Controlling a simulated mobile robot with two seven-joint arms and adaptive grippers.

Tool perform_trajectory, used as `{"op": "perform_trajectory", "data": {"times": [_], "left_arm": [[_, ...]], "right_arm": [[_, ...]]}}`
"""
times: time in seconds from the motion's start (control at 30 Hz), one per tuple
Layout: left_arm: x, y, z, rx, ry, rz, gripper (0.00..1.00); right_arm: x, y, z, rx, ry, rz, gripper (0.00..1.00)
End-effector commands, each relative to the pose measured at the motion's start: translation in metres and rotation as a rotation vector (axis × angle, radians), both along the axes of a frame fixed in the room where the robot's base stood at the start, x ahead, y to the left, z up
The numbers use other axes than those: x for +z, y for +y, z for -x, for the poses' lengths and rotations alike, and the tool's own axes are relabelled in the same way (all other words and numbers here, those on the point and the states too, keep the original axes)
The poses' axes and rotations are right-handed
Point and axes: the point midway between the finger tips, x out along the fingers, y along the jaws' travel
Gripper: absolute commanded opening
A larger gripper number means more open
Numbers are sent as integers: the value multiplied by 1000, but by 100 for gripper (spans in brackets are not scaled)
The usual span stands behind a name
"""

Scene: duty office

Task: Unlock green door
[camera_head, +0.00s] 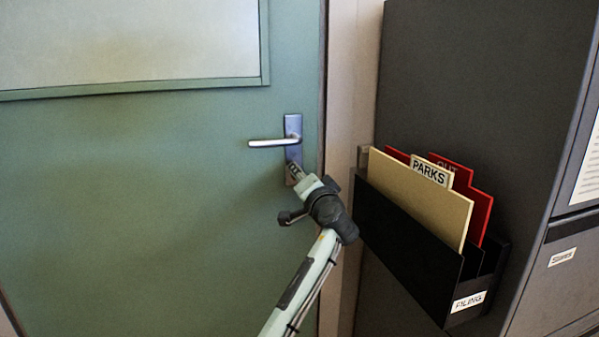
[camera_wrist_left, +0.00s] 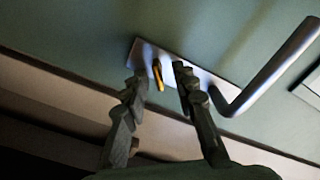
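The green door (camera_head: 130,190) fills the left of the head view and appears closed. Its metal lock plate (camera_head: 293,126) carries a silver lever handle (camera_head: 265,143), which is level. My left gripper (camera_head: 295,172) is at the lower end of the plate, below the handle. In the left wrist view, the gripper (camera_wrist_left: 160,76) has its two dark fingers apart. A small brass-coloured key (camera_wrist_left: 158,75) stands at the plate (camera_wrist_left: 145,54) between the fingertips, with gaps visible on both sides. How deep the key sits is hidden. My right gripper is out of view.
A dark cabinet (camera_head: 450,70) stands right of the door frame (camera_head: 350,80). A black file holder (camera_head: 410,245) with tan and red folders (camera_head: 420,195) juts out from it, close to my left arm. Free room lies left of the handle.

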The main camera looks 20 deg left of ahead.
Motion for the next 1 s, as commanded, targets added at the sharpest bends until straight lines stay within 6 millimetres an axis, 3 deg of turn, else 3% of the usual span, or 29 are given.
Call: {"op": "perform_trajectory", "data": {"times": [0.13,0.43,0.67,1.0], "left_arm": [[0,7,-11,-1,1,0,28],[-1,8,-13,-1,1,2,28],[-1,8,-13,-1,1,2,0],[-2,8,-12,-1,-2,6,0]], "right_arm": [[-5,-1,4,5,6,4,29],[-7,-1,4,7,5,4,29],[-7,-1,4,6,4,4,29],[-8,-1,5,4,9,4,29]]}}
